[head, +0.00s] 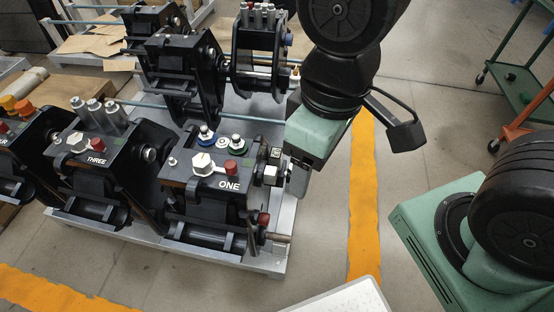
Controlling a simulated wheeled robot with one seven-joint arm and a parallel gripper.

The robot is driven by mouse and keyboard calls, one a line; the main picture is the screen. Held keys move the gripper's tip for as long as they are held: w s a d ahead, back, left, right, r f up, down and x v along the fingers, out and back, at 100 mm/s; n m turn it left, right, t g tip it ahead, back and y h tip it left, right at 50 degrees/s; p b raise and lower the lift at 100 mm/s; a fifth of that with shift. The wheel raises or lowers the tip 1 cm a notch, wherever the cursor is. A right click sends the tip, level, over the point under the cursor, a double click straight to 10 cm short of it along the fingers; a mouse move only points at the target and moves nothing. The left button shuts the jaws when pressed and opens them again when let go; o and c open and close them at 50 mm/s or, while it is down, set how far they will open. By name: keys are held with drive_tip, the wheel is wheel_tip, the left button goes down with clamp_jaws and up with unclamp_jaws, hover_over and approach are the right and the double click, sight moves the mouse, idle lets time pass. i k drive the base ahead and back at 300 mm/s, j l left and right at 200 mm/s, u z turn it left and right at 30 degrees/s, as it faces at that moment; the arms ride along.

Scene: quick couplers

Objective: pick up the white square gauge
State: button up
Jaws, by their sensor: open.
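The white square gauge (270,174) appears as a small pale square face at the right side of the block labelled ONE (215,190). My gripper (284,172) reaches down from the upper right and is right beside the gauge. Its jaws are open. The gripper body hides part of the space around the gauge, and I cannot tell whether a finger touches it.
Block ONE carries a white knob (203,163), a red knob (231,168) and blue and green fittings. Block THREE (92,160) stands to its left. A grey base plate (272,258) holds the blocks. Open floor with a yellow stripe (363,200) lies right.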

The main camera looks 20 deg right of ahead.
sight(276, 155)
drive_tip(key=l+z, duration=0.25)
drive_tip(key=i+l+z, duration=0.2)
drive_tip(key=l, duration=0.15)
drive_tip(key=i+z, duration=0.4)
drive_tip(key=k+l, duration=0.05)
drive_tip(key=k, duration=0.05)
